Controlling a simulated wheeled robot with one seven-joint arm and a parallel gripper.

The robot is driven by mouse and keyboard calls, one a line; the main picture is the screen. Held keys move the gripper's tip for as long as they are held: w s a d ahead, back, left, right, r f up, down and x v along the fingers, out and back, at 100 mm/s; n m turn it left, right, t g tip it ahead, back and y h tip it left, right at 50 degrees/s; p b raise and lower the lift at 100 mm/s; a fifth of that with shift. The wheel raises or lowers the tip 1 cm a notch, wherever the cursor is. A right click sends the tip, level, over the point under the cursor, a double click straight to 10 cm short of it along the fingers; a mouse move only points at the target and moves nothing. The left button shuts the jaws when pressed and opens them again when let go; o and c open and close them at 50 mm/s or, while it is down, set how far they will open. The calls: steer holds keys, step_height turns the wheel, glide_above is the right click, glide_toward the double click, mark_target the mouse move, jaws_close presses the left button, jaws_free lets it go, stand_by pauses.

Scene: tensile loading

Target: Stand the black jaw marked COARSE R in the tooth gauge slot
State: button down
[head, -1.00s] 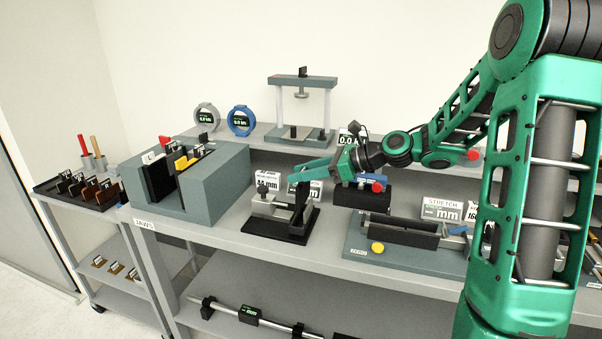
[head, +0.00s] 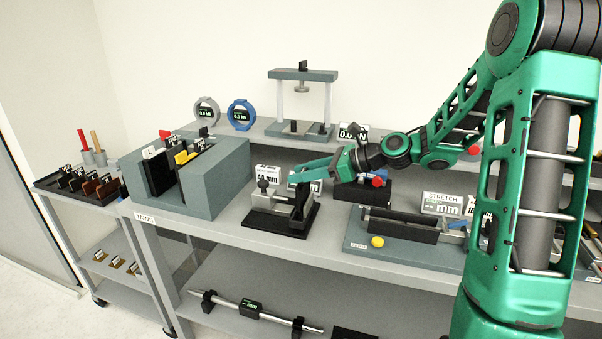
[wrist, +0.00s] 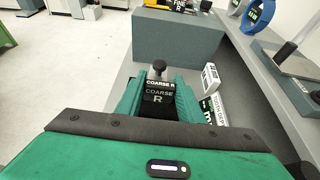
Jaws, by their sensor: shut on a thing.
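The black jaw marked COARSE R (wrist: 158,98) shows between my fingers in the wrist view, its white lettering readable. My gripper (head: 296,180) is shut on it from the right side. In the head view the jaw (head: 301,205) hangs dark and roughly upright below my fingertips, at the right part of the tooth gauge. The tooth gauge (head: 263,218) has a black base, a grey block and a knob, which also shows beyond the jaw in the wrist view (wrist: 158,66). My fingers and the jaw hide the slot, so I cannot tell whether the jaw is seated in it.
A grey jaw block (head: 228,185) stands left of the gauge. A small sign (head: 267,175) is just behind the gauge, and a black stand (head: 350,192) is behind right. A stretch fixture (head: 400,225) with a yellow button lies to the right. Bench shows bare in front.

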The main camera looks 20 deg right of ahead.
mark_target(306, 188)
steer(key=shift+f, duration=2.5)
stand_by(0.6)
steer(key=c, duration=1.1)
jaws_free()
steer(key=shift+f, duration=0.1)
steer(key=v, duration=1)
steer(key=shift+s+d, duration=0.15)
steer(key=shift+d, duration=0.15)
